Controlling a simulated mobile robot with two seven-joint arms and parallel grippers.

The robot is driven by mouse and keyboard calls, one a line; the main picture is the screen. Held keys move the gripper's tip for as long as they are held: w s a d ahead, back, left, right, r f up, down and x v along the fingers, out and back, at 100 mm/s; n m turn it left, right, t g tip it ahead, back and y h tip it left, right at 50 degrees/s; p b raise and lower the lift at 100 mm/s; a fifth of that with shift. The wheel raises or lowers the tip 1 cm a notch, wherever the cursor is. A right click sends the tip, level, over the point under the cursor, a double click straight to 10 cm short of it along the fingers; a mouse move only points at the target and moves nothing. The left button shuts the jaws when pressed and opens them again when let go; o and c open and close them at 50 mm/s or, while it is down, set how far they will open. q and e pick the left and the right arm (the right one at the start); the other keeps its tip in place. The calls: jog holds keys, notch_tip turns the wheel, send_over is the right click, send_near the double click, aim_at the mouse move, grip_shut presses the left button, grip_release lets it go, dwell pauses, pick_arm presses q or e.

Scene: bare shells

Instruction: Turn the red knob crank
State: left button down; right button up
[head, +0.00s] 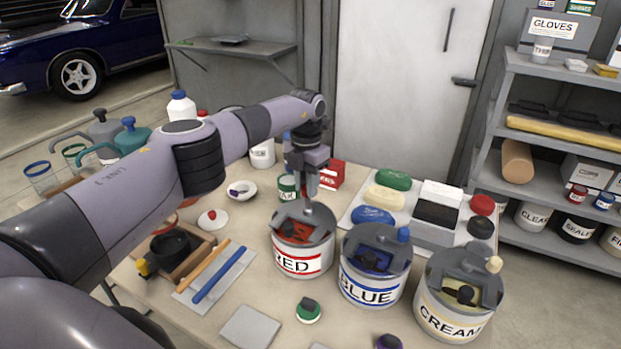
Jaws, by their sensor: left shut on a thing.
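The red can (303,257), labelled RED, stands on the bench with a grey lid frame on top and red paint showing in its opening. My left gripper (308,192) points down over this can from above. It is shut on the red knob crank, which is mostly hidden between the fingers; a grey post shows below the fingertips, at the lid's rim. The blue can (370,287) and the cream can (447,315) stand to the right with similar lids; a blue knob (403,234) and a cream knob (494,264) stick up from them. My right gripper is not in view.
Left of the cans are a tray with an orange and a blue stick (219,284) and a wooden box with a black pot (170,247). Sponges on a white tray (380,197) lie behind right.

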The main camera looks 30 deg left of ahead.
aim_at(304, 186)
pick_arm(q)
jog(key=shift+s+a+r+n, duration=0.1)
jog(key=shift+a+n, duration=0.1)
jog(key=shift+n, duration=0.3)
jog(key=shift+p, duration=0.3)
jog(key=c, duration=0.9)
grip_release()
jog(key=shift+r+b, duration=0.45)
jog(key=shift+r, duration=3.1)
jog(key=shift+c, duration=0.2)
